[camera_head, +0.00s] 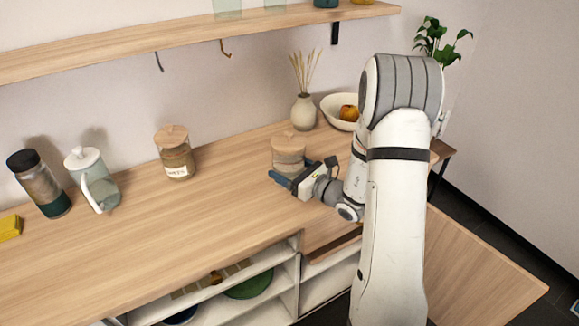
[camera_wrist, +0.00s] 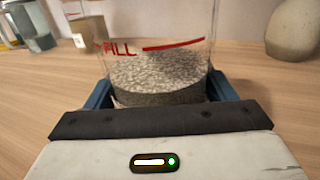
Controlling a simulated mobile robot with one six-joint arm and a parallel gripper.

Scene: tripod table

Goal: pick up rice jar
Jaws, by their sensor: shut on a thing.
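The rice jar (camera_head: 288,150) is a clear glass jar with a wooden lid, upright towards the right of the wooden counter. In the wrist view the jar (camera_wrist: 158,72) shows pale grains inside and a red line with red lettering; its top is out of frame. My gripper (camera_head: 290,174) is shut on the jar, with one blue finger on each side of its lower part, as the wrist view also shows (camera_wrist: 160,94). The jar's base is mostly hidden by the gripper, so I cannot tell whether it touches the counter.
A second wooden-lidded jar (camera_head: 176,158) with a label stands to the left. A glass pitcher (camera_head: 98,188) and a dark-lidded bottle (camera_head: 45,190) stand farther left. Close behind the held jar are a vase (camera_head: 303,112) and a fruit bowl (camera_head: 335,112). A shelf (camera_head: 190,42) hangs above.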

